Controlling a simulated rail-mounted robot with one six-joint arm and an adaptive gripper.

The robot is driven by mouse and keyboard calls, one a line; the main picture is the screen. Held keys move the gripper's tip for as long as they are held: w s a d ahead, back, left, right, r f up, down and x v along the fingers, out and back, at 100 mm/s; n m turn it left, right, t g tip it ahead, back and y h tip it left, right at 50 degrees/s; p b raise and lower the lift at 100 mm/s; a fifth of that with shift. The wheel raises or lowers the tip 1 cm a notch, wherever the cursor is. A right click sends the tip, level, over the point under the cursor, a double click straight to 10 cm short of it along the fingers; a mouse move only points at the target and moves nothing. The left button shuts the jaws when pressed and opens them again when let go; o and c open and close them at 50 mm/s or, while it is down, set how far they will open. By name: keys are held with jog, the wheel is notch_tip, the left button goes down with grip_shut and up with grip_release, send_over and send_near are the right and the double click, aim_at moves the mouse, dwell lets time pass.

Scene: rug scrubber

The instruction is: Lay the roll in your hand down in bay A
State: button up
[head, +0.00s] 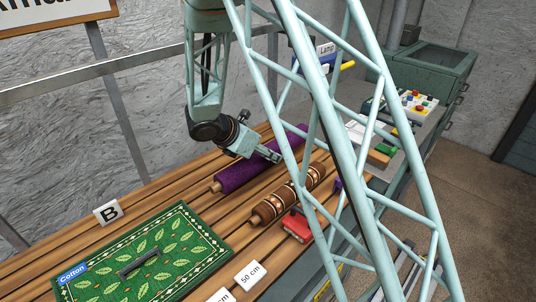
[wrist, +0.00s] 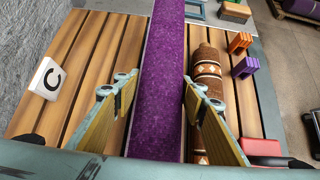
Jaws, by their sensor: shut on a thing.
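A long purple roll (head: 235,178) lies along the bench slats, seen in the head view and running through the middle of the wrist view (wrist: 160,60). My gripper (head: 266,155) reaches down over it; in the wrist view its two fingers (wrist: 160,95) stand on either side of the roll, shut on it. Whether the roll touches the slats or hangs just above them I cannot tell. A brown patterned roll (head: 278,204) lies beside it on the right, also in the wrist view (wrist: 208,72). No sign for bay A shows.
Sign B (head: 108,212) stands at the bench's back edge, sign C (wrist: 47,79) left of the roll. A green leaf-patterned rug (head: 150,262) lies flat near B. A red block (head: 297,226) sits near the front edge. My lattice column hides part of the bench.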

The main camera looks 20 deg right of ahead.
jog(key=shift+w+r, duration=0.1)
dwell(0.3)
jog(key=shift+w+d+r+n+t+y, duration=0.3)
jog(key=shift+w+r+n, duration=0.15)
jog(key=shift+w+r, duration=0.2)
jog(key=shift+w+d+r+n+t+y, duration=0.2)
jog(key=shift+w+r+n+t, duration=0.1)
jog(key=shift+w+r+n, duration=0.3)
jog(key=shift+w+r+n+t+y, duration=0.4)
jog(key=shift+w+r+n+t, duration=0.1)
jog(key=shift+w+r+n, duration=0.3)
jog(key=shift+s+a+r+n+t+y, duration=0.15)
jog(key=shift+r+n+t+y, duration=0.25)
jog(key=shift+r+n+y, duration=0.45)
jog(key=shift+a+r+n+t+y, duration=0.2)
jog(key=shift+r+n+t+y, duration=0.25)
jog(key=shift+n, duration=0.55)
jog(key=shift+s+a+r+n+y, duration=0.15)
jog(key=shift+s+r+n+y, duration=0.15)
jog(key=shift+s+n, duration=0.1)
jog(key=shift+a, duration=0.2)
